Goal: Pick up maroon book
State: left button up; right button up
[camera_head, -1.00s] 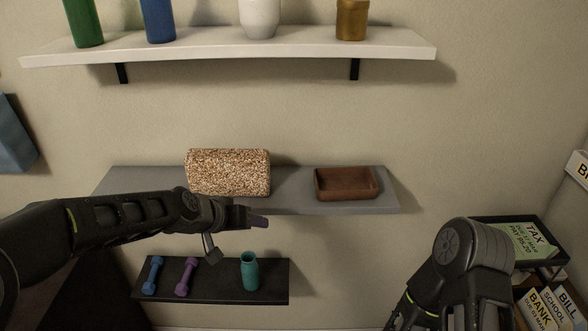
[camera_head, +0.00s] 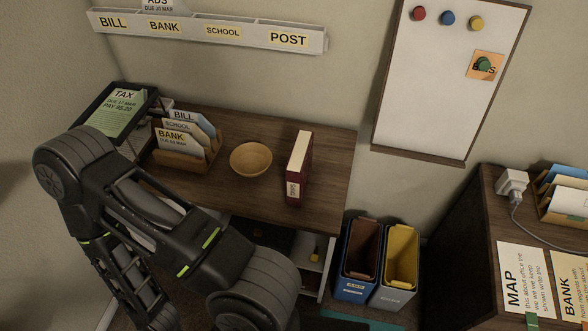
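The maroon book (camera_head: 293,188) stands upright on the wooden desk (camera_head: 250,205), near its right end. Its pale top faces up, and a light label shows low on its spine. It is apart from the tan bowl (camera_head: 250,161) to its left. Nothing is seen touching the book.
A letter holder (camera_head: 183,160) and a dark tray (camera_head: 89,112) are at the desk's left. Two bins, brown-lidded (camera_head: 360,247) and yellow-lidded (camera_head: 402,256), stand right of the desk. A wall rack (camera_head: 205,43) and whiteboard (camera_head: 430,90) hang behind. Desk space around the book is clear.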

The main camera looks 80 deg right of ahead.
aim_at(298, 169)
jog(key=i+l, duration=0.15)
jog(key=i, duration=0.3)
jog(key=i+l, duration=0.1)
jog(key=i, duration=0.35)
jog(key=z, duration=3.65)
jog(key=l, duration=0.3)
jog(key=k, duration=0.05)
